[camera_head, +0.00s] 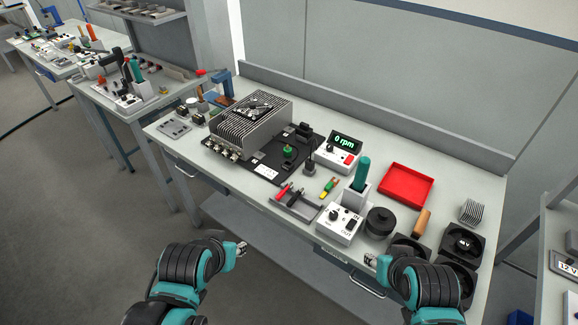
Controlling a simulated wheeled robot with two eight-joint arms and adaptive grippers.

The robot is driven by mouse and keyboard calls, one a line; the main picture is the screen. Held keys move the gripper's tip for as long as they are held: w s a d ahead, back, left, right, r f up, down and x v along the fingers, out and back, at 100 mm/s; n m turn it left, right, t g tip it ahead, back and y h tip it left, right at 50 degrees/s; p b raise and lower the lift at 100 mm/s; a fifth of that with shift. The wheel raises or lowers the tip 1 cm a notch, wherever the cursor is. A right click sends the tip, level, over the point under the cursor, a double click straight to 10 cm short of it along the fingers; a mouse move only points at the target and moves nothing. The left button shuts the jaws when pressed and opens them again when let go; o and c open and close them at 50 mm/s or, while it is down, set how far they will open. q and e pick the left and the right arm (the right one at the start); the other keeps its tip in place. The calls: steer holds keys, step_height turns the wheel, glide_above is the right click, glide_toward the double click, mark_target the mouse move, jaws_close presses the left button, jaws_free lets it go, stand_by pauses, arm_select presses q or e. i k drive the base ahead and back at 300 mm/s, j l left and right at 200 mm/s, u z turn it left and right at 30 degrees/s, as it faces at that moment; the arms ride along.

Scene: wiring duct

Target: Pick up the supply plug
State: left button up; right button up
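No part is clearly marked as the supply plug at this size. A small black upright part (310,166) stands on the bench in front of the 0 rpm box and may be the plug, but I cannot tell. My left gripper (242,249) is in front of the bench's front edge, well apart from the parts on top. Nothing shows in either gripper. The fingers are too small to tell open from shut.
A finned heat-sink unit with fan (250,122) fills the bench's left middle. A 0 rpm box (341,151), a station with a teal-handled tool (345,215), a red tray (403,186) and black holders (462,243) crowd the right. A grey stand with red-tipped parts (297,203) is near the front edge.

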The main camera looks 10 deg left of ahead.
mark_target(309, 164)
steer(key=z, duration=1)
steer(key=i+j+z, duration=0.2)
steer(key=j, duration=0.15)
steer(key=i+j+z, duration=0.2)
steer(key=j, duration=0.15)
steer(key=i+j+z, duration=0.2)
steer(key=j, duration=0.2)
steer(key=k, duration=0.1)
